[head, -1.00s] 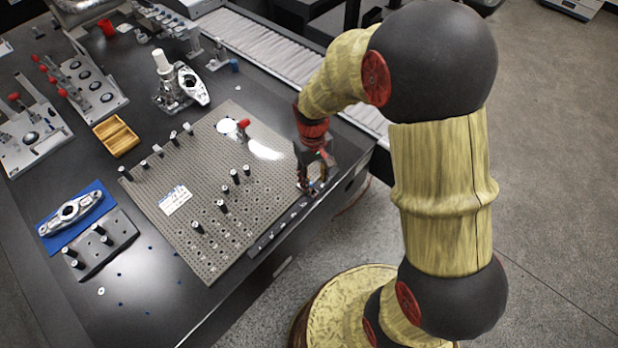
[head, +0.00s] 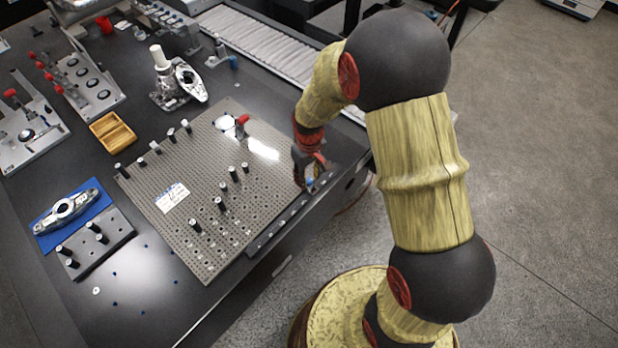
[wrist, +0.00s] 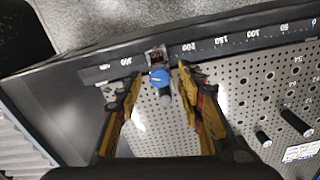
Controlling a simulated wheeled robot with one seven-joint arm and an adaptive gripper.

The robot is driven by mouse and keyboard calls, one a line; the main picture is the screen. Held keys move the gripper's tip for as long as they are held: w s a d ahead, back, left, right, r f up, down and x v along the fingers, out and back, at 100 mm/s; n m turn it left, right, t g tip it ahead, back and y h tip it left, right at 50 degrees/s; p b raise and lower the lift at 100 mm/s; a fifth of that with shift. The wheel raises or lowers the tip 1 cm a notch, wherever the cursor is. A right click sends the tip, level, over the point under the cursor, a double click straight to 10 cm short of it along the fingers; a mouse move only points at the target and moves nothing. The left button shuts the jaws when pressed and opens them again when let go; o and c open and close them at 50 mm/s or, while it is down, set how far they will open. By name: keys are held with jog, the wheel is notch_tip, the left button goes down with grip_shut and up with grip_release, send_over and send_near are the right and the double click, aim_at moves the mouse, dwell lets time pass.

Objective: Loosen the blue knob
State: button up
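The blue knob (wrist: 160,77) shows in the wrist view as a small round blue cap with a pale line across it. It sits at the edge of the perforated plate, next to the dark numbered rail. My gripper (wrist: 159,73) is open, with one finger on each side of the knob and visible gaps between. Whether the fingertips are level with the knob in height I cannot tell. In the head view my gripper (head: 310,170) is at the plate's right corner, and a small blue spot shows by its fingers.
The perforated plate (head: 180,226) carries several black pins and a red-handled clamp (head: 241,121). The numbered rail (wrist: 230,40) runs along its edge. A wooden box (head: 112,133), a blue mat with a metal part (head: 65,208) and fixtures stand farther left. The floor at right is clear.

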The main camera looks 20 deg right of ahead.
jog(key=c, duration=0.3)
grip_shut()
dwell(0.3)
